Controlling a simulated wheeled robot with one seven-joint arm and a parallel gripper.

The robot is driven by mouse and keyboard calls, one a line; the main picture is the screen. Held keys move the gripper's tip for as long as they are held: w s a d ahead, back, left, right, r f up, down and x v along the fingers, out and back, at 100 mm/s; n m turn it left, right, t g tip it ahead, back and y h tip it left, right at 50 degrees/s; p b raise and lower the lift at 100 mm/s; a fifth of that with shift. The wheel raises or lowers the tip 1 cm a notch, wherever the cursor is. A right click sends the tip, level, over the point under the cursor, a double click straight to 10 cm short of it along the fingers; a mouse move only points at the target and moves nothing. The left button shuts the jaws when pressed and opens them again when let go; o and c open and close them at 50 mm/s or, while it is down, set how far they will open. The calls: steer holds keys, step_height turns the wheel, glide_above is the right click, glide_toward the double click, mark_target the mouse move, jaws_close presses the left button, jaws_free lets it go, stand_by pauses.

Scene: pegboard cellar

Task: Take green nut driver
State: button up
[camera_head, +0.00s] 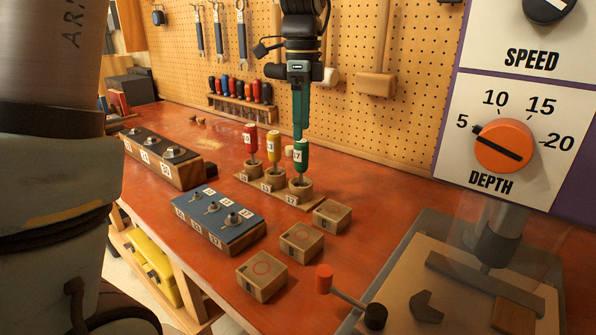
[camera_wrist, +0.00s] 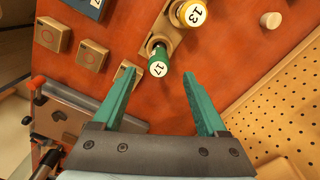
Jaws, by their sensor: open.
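The green nut driver (camera_head: 301,160), labelled 17, stands upright in the front right hole of a small wooden stand (camera_head: 262,188). In the wrist view the green nut driver (camera_wrist: 158,62) shows end-on, just ahead of and between the teal fingertips. My gripper (camera_head: 299,134) is above it in the head view, pointing down. In the wrist view my gripper (camera_wrist: 159,72) is open with nothing in its grasp. The yellow nut driver (camera_head: 272,147), labelled 13, and the red nut driver (camera_head: 250,138) stand beside it in the same stand.
A blue tray (camera_head: 218,222) with sockets and several wooden blocks (camera_head: 262,277) lie in front of the stand. A dark socket rail (camera_head: 160,158) is at left. A pegboard (camera_head: 400,115) rises behind, and a clear-covered machine (camera_head: 440,285) stands at right.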

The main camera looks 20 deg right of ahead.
mark_target(301, 166)
step_height(301, 166, down, 5)
steer(key=shift+a+p, duration=0.1)
steer(key=shift+p, duration=0.25)
steer(key=shift+s+f+p, duration=0.15)
steer(key=shift+f+p, duration=0.6)
steer(key=shift+f, duration=1.8)
jaws_close()
